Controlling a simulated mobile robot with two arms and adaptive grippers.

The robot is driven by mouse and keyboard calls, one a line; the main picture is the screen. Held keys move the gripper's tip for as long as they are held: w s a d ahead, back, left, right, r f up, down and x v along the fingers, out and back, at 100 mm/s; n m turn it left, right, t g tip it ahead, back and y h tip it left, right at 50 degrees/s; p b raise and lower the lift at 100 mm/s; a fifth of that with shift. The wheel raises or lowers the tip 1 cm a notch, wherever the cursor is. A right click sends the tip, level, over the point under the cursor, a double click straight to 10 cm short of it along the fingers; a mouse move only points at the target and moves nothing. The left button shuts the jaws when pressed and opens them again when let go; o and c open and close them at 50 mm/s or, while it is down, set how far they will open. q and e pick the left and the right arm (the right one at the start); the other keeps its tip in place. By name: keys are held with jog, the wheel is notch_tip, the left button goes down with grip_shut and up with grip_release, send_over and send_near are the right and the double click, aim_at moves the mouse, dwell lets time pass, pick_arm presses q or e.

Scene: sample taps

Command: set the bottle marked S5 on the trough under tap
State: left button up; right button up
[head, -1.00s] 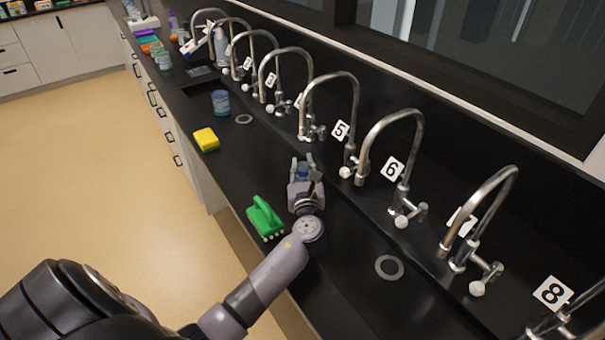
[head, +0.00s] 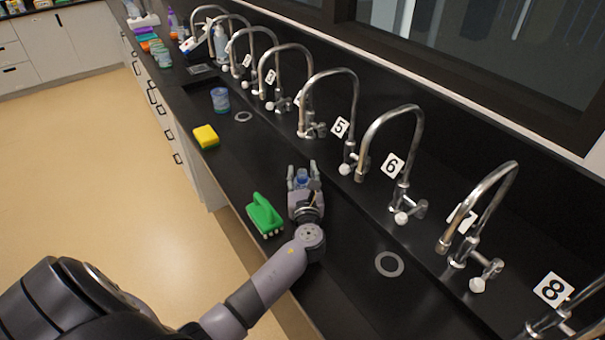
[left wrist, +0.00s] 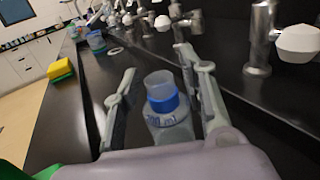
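A clear bottle with a blue ring at its neck (left wrist: 165,105) stands upright between the fingers of my left gripper (left wrist: 160,100). A gap shows on its left side; the right finger is close beside it, and I cannot tell if it touches. In the head view the bottle (head: 302,176) is on the black trough surface, in front of the taps marked 5 (head: 330,75) and 6 (head: 390,112). My left gripper (head: 303,175) is open around it. Its S5 mark cannot be read. My right gripper is out of view.
A green scrubbing brush (head: 264,214) lies just left of my left gripper. A yellow sponge (head: 206,136) and a blue-labelled container (head: 220,100) stand farther up the counter. A drain ring (head: 389,264) lies to the right. Tap spouts overhang the trough.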

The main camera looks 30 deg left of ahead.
pick_arm(q)
jog(key=shift+r, duration=0.25)
jog(key=b+v, duration=0.1)
jog(key=v, duration=1)
jog(key=shift+s+d+f, duration=0.15)
jog(key=shift+s+d, duration=0.2)
jog(key=shift+s, duration=0.1)
dwell(0.6)
